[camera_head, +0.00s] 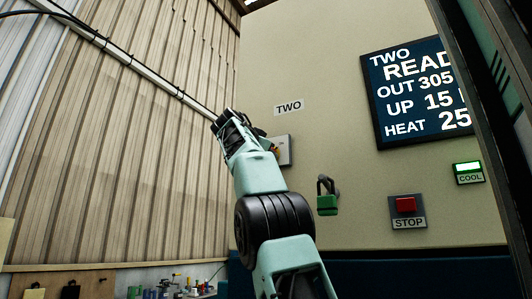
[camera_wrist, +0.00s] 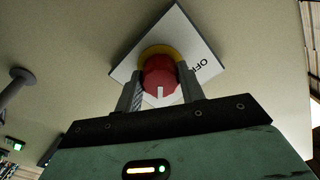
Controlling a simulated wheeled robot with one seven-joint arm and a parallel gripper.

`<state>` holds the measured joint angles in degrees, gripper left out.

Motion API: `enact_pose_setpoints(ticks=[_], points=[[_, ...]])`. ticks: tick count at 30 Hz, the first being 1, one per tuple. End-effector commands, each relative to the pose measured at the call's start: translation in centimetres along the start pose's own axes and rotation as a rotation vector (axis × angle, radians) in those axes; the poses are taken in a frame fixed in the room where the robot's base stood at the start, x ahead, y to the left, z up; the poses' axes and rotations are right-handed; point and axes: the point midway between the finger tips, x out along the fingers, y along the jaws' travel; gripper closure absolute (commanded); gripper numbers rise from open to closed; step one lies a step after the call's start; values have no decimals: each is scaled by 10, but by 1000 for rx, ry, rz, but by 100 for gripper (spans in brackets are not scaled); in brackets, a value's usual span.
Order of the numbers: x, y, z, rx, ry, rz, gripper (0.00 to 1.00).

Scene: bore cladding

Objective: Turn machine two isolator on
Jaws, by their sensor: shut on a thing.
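The isolator under the "TWO" sign (camera_head: 289,107) is a pale box (camera_head: 285,150) on the wall in the head view, partly hidden by my arm. The wrist view shows its white plate (camera_wrist: 183,25), yellow ring (camera_wrist: 151,50) and red knob (camera_wrist: 158,72). A white mark on the knob points toward the bottom of the picture. Lettering that reads as "OFF" (camera_wrist: 203,68) is on the plate, right of the knob. My gripper (camera_wrist: 160,80) has one finger on each side of the knob and is shut on it. Any "ON" lettering is hidden.
A red stop button (camera_head: 405,204), a lit green "COOL" lamp (camera_head: 468,171) and a "TWO READ..." display (camera_head: 422,94) are further right. A cluttered bench is at lower left.

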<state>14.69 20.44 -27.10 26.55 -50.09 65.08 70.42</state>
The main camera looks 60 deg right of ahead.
Motion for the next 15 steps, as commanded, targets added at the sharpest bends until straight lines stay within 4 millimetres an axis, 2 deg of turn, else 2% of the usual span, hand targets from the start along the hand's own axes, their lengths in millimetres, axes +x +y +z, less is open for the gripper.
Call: enact_pose_setpoints(ticks=[3, 4, 6, 15], points=[[0, 0, 0, 2, -1, 0, 84], [0, 0, 0, 2, -1, 0, 53], [0, 0, 0, 2, -1, 0, 40], [-2, 0, 0, 0, 0, -1, 40]])
